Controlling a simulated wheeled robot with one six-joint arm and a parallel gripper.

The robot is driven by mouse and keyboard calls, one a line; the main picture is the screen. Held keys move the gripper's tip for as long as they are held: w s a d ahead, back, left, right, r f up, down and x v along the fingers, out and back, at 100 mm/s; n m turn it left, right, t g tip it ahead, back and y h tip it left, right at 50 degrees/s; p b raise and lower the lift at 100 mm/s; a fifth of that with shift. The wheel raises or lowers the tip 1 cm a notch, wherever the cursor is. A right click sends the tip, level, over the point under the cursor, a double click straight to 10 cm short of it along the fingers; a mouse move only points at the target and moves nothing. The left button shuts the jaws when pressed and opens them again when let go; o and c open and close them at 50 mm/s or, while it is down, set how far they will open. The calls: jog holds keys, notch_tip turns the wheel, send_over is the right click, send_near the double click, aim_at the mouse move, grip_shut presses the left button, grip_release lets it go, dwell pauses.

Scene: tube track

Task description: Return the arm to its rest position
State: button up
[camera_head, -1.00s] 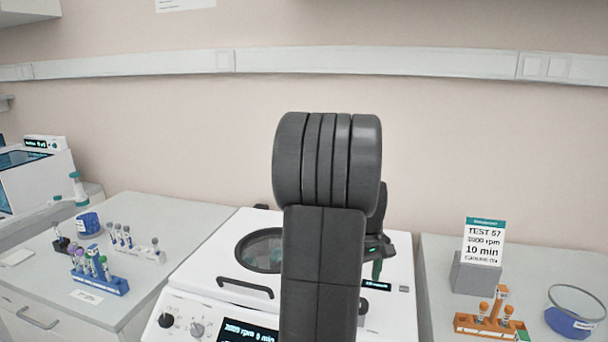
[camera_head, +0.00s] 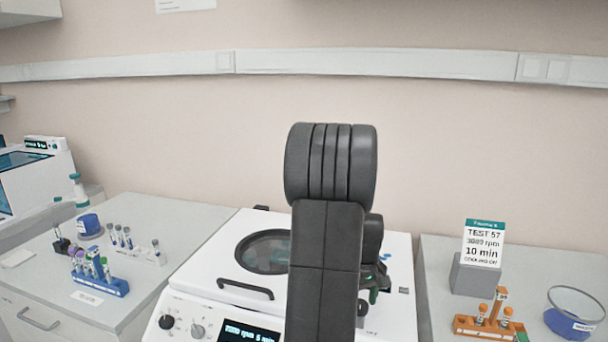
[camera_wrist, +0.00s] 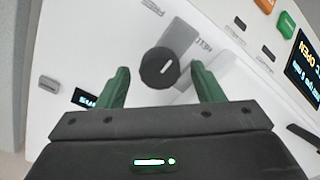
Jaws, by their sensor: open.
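My arm rises in the middle of the head view and hides part of the white centrifuge (camera_head: 205,272) behind it. Beyond the fingers in the wrist view is the centrifuge's front panel (camera_wrist: 80,50) with a dark round knob (camera_wrist: 160,68). The knob appears between the fingers in the picture; I see no contact. In the head view most of the gripper is hidden behind my arm.
The centrifuge lid, with its round window (camera_head: 263,252), looks closed. On the left bench are a blue tube rack (camera_head: 105,284) and a white rack (camera_head: 140,252). On the right are a sign (camera_head: 482,243), an orange rack (camera_head: 484,326) and a blue-filled bowl (camera_head: 574,312).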

jog(key=shift+m, duration=1.2)
jog(key=m+p, duration=0.1)
jog(key=m, duration=0.5)
jog(key=shift+d+p, duration=0.15)
jog(key=shift+p, duration=0.15)
jog(key=m+p, duration=0.1)
jog(key=m, duration=0.4)
jog(key=shift+s+d+m+p, duration=0.1)
jog(key=shift+m+p, duration=0.8)
jog(key=shift+m, duration=1.4)
